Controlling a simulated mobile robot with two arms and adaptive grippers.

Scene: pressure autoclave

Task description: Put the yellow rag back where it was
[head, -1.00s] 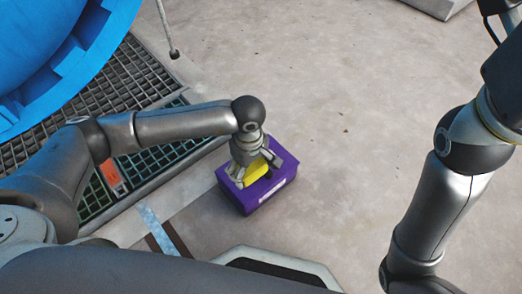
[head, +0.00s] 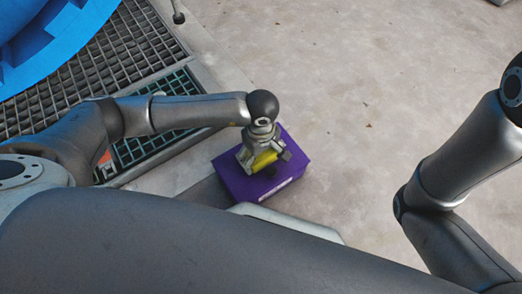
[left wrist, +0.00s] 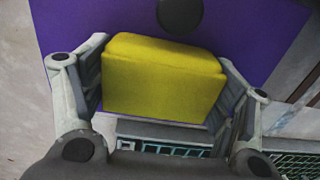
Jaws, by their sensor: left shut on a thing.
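The yellow rag (left wrist: 163,82) looks like a folded block and sits between the two fingers of my left gripper (left wrist: 163,95) in the left wrist view. My left gripper is shut on it. In the head view the yellow rag (head: 264,161) shows under the left gripper (head: 263,163), over the top of a purple box (head: 293,160) on the floor. I cannot tell whether the rag touches the box top. A dark round spot (left wrist: 180,14) shows on the purple surface in the left wrist view. My right gripper is outside the views.
A dark floor grating (head: 90,70) lies left of the purple box, with a green-edged grate (head: 150,135) nearer it. A large blue round structure (head: 45,40) stands at the upper left. The concrete floor (head: 400,80) to the right is mostly clear.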

